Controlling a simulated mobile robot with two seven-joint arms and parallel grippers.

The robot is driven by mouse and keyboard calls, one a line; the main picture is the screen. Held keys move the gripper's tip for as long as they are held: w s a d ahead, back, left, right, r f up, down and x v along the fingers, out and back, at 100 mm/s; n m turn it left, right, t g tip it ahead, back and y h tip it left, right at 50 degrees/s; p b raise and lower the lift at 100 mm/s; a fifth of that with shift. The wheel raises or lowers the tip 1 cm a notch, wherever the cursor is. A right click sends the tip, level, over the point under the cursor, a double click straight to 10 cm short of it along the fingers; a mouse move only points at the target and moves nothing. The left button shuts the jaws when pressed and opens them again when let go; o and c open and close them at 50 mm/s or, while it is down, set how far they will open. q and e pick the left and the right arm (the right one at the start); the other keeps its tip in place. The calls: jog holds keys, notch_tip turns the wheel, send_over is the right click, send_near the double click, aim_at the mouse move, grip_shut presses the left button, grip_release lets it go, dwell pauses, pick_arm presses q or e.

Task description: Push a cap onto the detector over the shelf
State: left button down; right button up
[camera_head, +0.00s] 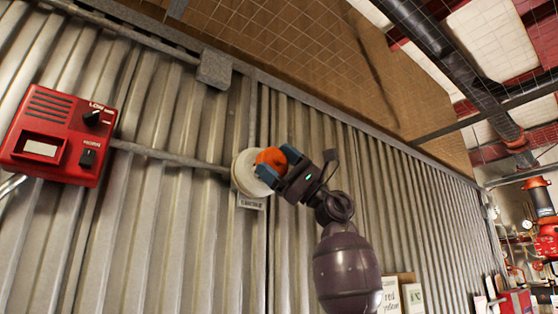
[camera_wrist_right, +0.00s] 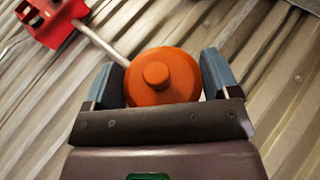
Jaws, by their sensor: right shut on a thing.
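The detector (camera_head: 243,172) is a white round unit mounted on the corrugated metal wall, with a small label plate (camera_head: 251,203) below it. My right gripper (camera_head: 277,164) is shut on an orange cap (camera_head: 270,157) and holds it in front of the detector. In the right wrist view the cap (camera_wrist_right: 160,77) is round with a raised knob, between the two blue-grey fingers (camera_wrist_right: 162,82). The cap and the gripper cover part of the detector. I cannot tell whether the cap touches it. My left gripper is not in view.
A red control box (camera_head: 60,137) with black knobs is on the wall at left. A conduit (camera_head: 170,155) runs from it towards the detector. A grey junction box (camera_head: 215,69) sits above. Boxes (camera_head: 402,293) stand at lower right, with red pipework (camera_head: 543,225) at the far right.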

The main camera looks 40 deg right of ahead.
jog(key=shift+w, duration=0.35)
jog(key=shift+w+d+p, duration=0.1)
jog(key=shift+w+p, duration=0.25)
jog(key=shift+p, duration=0.05)
jog(key=shift+w, duration=0.5)
jog(key=o, duration=0.8)
jog(key=b+v, duration=0.3)
jog(key=v, duration=0.8)
jog(key=shift+r, duration=0.1)
